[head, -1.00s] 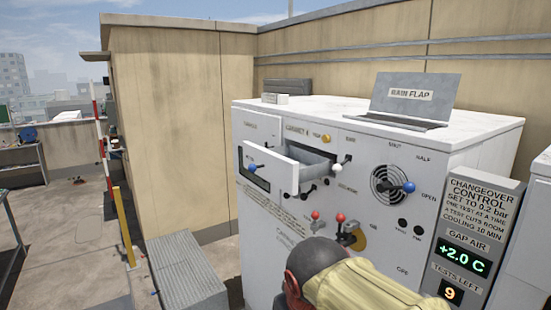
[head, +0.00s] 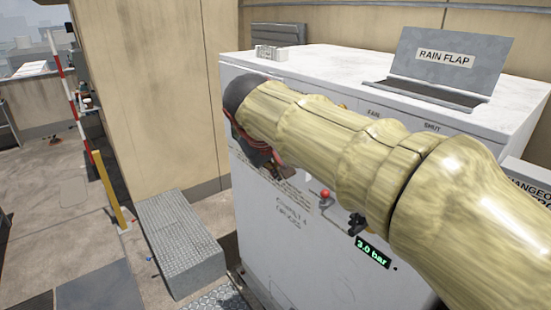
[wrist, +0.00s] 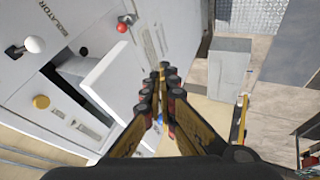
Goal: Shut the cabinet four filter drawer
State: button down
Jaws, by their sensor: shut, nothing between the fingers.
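The cabinet four filter drawer (wrist: 108,82) stands out from the cabinet's white face in the wrist view, with a dark gap behind its pale front panel. In the head view my arm hides the drawer. The white cabinet (head: 290,240) carries faint "Cabinet 4" lettering low on its face. My gripper (wrist: 163,72) is shut and empty, its fingertips together just to the right of the drawer in the wrist view. I cannot tell whether it touches the drawer. In the head view the gripper (head: 272,163) is partly hidden against the cabinet face.
A red knob (head: 325,194) and a green "3.0 bar" display (head: 372,251) are on the cabinet face. White (wrist: 35,45) and yellow (wrist: 41,102) knobs flank the drawer. A raised rain flap (head: 440,62) stands on top. A grey ribbed box (head: 180,235) sits on the floor left.

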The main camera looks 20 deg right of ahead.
jog(key=w+d+f+p, duration=0.1)
jog(key=w+d+f, duration=0.3)
jog(key=d, duration=0.1)
jog(key=shift+d+f, duration=0.1)
jog(key=shift+d, duration=0.15)
dwell(0.3)
jog(key=w+d+p, duration=0.2)
jog(key=w+d, duration=0.1)
jog(key=d, duration=0.6)
jog(key=w+d+p, duration=0.2)
jog(key=w+d, duration=0.2)
jog(key=d, duration=0.5)
jog(key=shift+w, duration=0.3)
jog(key=shift+a, duration=0.15)
